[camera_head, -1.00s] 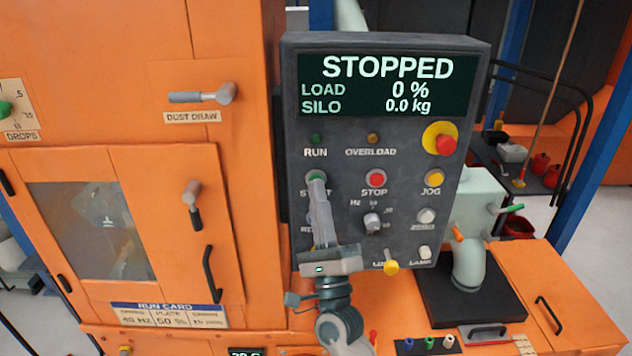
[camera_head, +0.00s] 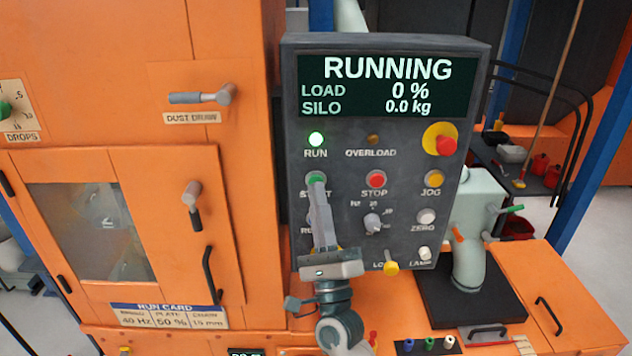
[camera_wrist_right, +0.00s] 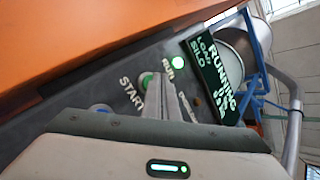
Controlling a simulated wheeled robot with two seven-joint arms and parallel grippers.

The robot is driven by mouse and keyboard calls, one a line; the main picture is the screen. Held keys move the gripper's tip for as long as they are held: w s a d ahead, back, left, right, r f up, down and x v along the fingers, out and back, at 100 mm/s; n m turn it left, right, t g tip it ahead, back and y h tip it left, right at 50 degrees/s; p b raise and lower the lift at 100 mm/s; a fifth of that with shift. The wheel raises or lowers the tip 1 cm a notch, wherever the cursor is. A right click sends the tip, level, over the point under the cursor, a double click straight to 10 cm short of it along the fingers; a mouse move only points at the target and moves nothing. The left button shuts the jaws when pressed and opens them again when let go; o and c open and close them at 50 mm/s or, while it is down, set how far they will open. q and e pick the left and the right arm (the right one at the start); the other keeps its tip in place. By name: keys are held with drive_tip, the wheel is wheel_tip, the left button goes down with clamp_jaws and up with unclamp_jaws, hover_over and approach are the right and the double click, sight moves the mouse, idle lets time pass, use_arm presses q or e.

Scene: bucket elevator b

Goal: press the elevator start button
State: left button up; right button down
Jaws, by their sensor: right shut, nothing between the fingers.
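The fingers partly hide the START label. In the right wrist view the start button (camera_wrist_right: 147,80) shows beside the closed fingertips, and the RUN lamp (camera_wrist_right: 178,63) glows. The panel's screen (camera_head: 387,85) reads RUNNING, load 0 %, silo 0.0 kg. My left gripper is not in view.
A red stop button (camera_head: 376,179), a yellow jog button (camera_head: 433,180) and a red emergency stop (camera_head: 445,145) are to the right on the panel. The orange machine door (camera_head: 100,220) with handles stands left of the panel.

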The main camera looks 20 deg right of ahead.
drive_tip(key=shift+s+a, duration=0.1)
drive_tip(key=shift+s, duration=0.25)
drive_tip(key=shift+s+a+p, duration=0.1)
drive_tip(key=shift+s+a, duration=0.15)
drive_tip(key=shift+s, duration=0.55)
drive_tip(key=shift+s+a+p, duration=0.15)
drive_tip(key=shift+s+a, duration=0.05)
drive_tip(key=shift+s, duration=0.6)
drive_tip(key=shift+s+a+p, duration=0.1)
drive_tip(key=shift+s+a, duration=0.15)
drive_tip(key=shift+s, duration=0.55)
